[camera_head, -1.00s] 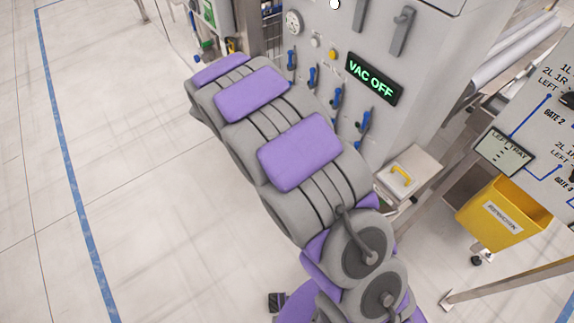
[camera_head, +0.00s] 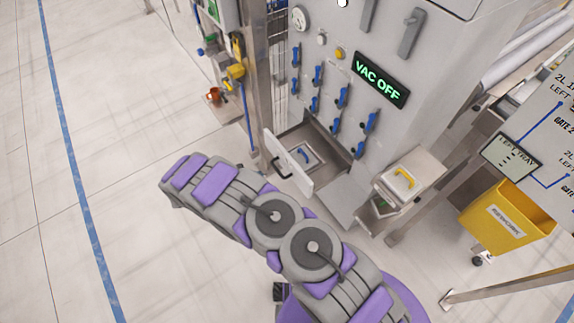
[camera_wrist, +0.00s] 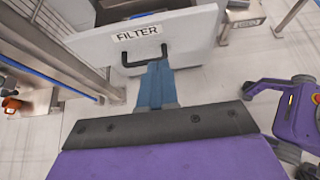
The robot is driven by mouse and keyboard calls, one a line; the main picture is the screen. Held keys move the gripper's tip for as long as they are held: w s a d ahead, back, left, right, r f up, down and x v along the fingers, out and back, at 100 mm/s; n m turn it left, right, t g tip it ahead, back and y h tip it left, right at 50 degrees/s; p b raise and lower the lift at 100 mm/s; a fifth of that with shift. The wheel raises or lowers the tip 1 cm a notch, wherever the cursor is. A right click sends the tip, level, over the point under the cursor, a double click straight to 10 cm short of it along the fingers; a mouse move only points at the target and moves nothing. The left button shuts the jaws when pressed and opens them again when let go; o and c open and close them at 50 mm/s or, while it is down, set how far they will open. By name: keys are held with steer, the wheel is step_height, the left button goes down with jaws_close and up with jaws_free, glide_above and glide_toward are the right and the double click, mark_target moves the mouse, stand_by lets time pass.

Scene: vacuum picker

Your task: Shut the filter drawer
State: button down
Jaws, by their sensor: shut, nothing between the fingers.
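The filter drawer (camera_head: 289,162) is pulled out from the lower part of the grey machine; its pale front stands away from the cabinet. In the wrist view the white drawer front (camera_wrist: 185,38) carries a FILTER label and a black handle (camera_wrist: 126,58). My gripper (camera_wrist: 157,66) is shut and empty, its blue fingers pointing at the front. The fingertips overlap the lower area by the handle; I cannot tell whether they touch. In the head view my arm hides the gripper.
The grey machine has a VAC OFF display (camera_head: 380,79) and several blue levers. A box with a yellow handle (camera_head: 404,180) sits right of the drawer. A yellow bin (camera_head: 505,222) stands further right. A metal post (camera_head: 249,85) rises left of the drawer. Floor at left is clear.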

steer(key=b, duration=0.2)
glide_toward(292, 165)
step_height(292, 165, down, 3)
steer(key=w+d, duration=0.1)
steer(key=w+d+b, duration=0.1)
steer(key=d, duration=0.1)
steer(key=shift+w+d+f, duration=0.1)
steer(key=shift+w+d, duration=0.1)
steer(key=shift+d, duration=0.05)
steer(key=shift+w+d, duration=0.35)
steer(key=shift+d, duration=0.15)
steer(key=shift+w+d, duration=0.2)
steer(key=shift+d, duration=0.2)
steer(key=w+d+p, duration=0.1)
steer(key=w+d, duration=0.8)
steer(key=d, duration=0.5)
steer(key=shift+w+d, duration=0.2)
steer(key=shift+w, duration=0.2)
